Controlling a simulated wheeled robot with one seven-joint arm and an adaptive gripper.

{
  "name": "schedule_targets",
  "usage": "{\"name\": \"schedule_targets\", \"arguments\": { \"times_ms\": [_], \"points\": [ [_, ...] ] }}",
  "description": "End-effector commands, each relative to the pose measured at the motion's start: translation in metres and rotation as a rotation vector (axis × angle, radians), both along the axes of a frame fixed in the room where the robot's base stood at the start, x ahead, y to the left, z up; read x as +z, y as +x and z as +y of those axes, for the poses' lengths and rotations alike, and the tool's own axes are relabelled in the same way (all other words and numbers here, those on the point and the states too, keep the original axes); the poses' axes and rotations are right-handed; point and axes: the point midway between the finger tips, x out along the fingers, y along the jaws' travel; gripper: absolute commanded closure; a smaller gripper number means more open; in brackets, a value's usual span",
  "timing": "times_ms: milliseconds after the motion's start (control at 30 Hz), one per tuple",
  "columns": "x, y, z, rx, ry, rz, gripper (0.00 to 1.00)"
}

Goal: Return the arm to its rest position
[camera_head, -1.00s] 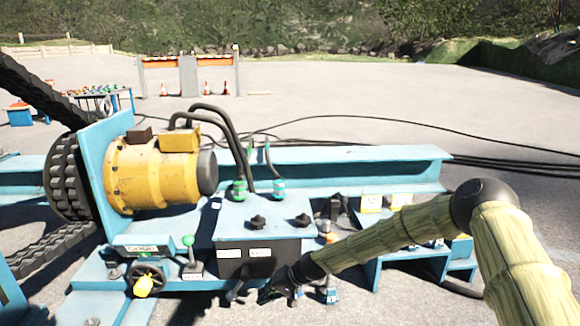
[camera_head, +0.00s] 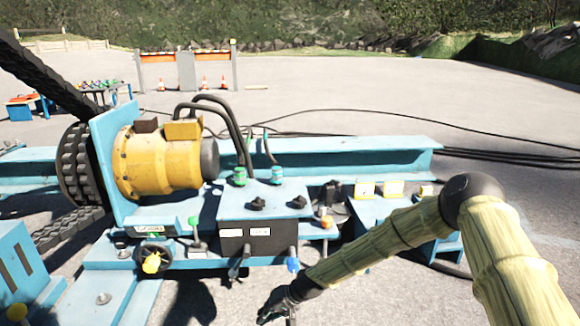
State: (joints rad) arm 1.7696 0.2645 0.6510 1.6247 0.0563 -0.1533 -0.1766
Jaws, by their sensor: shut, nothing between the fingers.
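My arm (camera_head: 383,246) comes in from the right, wrapped in a yellowish sleeve with a dark elbow joint. It reaches down and left across the lower right of the head view. My gripper (camera_head: 274,314) is at its end, small and dark, near the bottom edge of the view. It is shut and empty. It appears over the paved ground in front of the blue machine, below the control box (camera_head: 257,229) with its levers. The gripper looks apart from the machine; its fingertips are partly cut off or too small to see clearly.
The blue machine frame (camera_head: 330,145) carries a yellow motor (camera_head: 155,163) and a black chain wheel (camera_head: 77,178). Black cables (camera_head: 500,157) lie behind.

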Motion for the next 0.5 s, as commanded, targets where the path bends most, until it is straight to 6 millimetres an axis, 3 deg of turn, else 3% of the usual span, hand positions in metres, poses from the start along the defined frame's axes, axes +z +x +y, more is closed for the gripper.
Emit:
{"name": "schedule_targets", "arguments": {
  "times_ms": [267,500],
  "points": [
    [-0.057,-0.076,-0.027,0.0,-0.105,0.04,1.0],
    [-0.114,-0.186,-0.087,-0.005,-0.258,0.082,1.0]
  ]
}}
